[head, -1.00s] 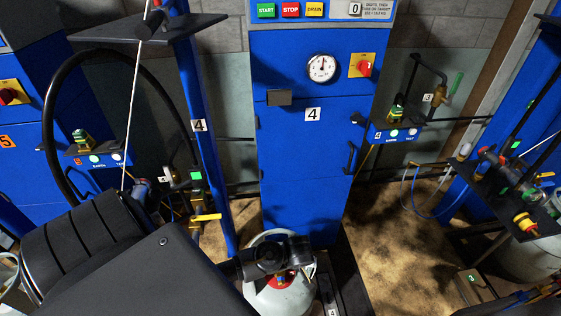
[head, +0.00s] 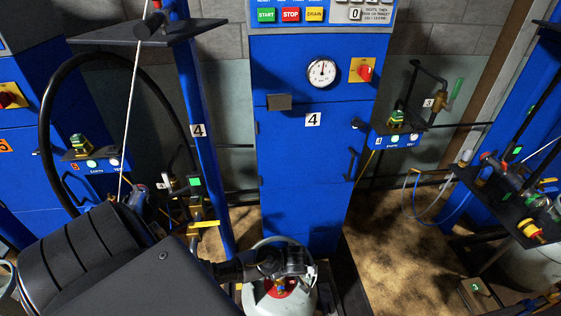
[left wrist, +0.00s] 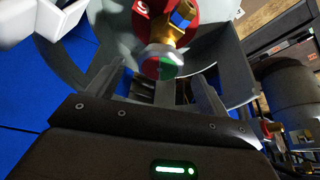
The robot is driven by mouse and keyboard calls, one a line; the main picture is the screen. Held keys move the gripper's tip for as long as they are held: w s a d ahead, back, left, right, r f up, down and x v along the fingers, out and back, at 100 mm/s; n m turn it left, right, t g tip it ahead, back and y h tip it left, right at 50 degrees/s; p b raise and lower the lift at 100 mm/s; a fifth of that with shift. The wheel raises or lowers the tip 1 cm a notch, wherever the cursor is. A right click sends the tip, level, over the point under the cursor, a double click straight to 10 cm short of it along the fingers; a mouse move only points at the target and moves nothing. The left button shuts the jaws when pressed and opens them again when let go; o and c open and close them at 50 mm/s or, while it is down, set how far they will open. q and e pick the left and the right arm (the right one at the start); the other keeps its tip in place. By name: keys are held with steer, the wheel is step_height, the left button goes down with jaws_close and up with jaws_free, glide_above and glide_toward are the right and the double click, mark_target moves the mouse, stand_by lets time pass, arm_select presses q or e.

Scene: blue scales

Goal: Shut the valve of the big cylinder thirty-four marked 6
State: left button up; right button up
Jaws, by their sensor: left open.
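A pale grey cylinder (head: 258,301) with a red area around its valve stands at the foot of the blue number 4 column. My right gripper is not in view.
The blue column (head: 300,170) rises directly behind the cylinder. A yellow-handled valve (head: 205,223) hangs to its left. A black shelf with fittings (head: 515,205) juts in at right. Bare brown floor (head: 385,255) lies right of the column. Another cylinder (left wrist: 290,95) shows in the wrist view.

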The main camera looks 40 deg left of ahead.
arm_select(q)
steer(key=shift+x, duration=0.85)
steer(key=shift+c, duration=0.3)
steer(key=c, duration=0.9)
steer(key=shift+c, duration=0.2)
